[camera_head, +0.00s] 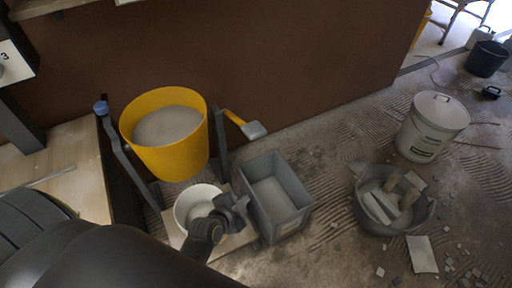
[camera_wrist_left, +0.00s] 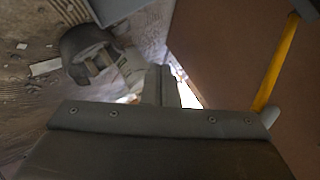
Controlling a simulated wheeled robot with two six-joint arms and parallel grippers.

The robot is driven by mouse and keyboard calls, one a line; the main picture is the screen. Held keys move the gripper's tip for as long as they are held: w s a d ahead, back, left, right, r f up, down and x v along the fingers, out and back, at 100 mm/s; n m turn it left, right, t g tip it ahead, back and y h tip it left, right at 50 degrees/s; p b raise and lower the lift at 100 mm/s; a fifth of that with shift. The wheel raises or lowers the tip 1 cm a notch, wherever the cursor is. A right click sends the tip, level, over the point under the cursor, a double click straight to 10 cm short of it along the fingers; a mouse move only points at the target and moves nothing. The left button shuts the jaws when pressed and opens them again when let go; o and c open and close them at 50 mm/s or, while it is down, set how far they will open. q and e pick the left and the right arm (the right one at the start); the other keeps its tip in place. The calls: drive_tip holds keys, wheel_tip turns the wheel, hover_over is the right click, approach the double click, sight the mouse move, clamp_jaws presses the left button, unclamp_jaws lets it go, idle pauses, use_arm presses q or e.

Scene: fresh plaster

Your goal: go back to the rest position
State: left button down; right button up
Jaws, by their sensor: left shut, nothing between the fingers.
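My left arm comes in from the lower left of the head view. Its gripper (camera_head: 232,205) is shut and empty. It is over or beside the right rim of a white bucket (camera_head: 184,206); I cannot tell whether they touch. In the left wrist view the shut fingers (camera_wrist_left: 161,86) show in the middle, with nothing between them. My right gripper is in neither view.
A yellow bucket (camera_head: 181,156) of grey material stands in a dark frame behind the gripper. A grey crate (camera_head: 290,226) is close on the right. A rubble tub (camera_head: 413,226) and a lidded white bucket (camera_head: 426,140) stand farther right. A brown wall (camera_head: 290,60) is behind.

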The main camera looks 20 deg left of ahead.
use_arm(q)
drive_tip(key=s+a+f+n+g+y+p, duration=0.1)
drive_tip(key=s+a+f+n+g+p, duration=0.15)
drive_tip(key=s+f, duration=0.55)
drive_tip(key=s+a+f+n+g+p, duration=0.2)
drive_tip(key=s+f+n+g, duration=0.15)
drive_tip(key=s+f, duration=0.5)
drive_tip(key=s+a+f+n+g+p, duration=0.1)
drive_tip(key=s+a+f+n+g, duration=0.1)
drive_tip(key=s, duration=0.7)
drive_tip(key=s+a+f+n+g+y+p, duration=0.1)
drive_tip(key=s+a+f+n+g+p, duration=0.1)
drive_tip(key=s+f, duration=0.3)
drive_tip(key=s+n, duration=0.1)
drive_tip(key=s, duration=0.2)
drive_tip(key=shift+s+a+f, duration=0.2)
drive_tip(key=shift+s+f, duration=0.1)
drive_tip(key=shift+s, duration=0.05)
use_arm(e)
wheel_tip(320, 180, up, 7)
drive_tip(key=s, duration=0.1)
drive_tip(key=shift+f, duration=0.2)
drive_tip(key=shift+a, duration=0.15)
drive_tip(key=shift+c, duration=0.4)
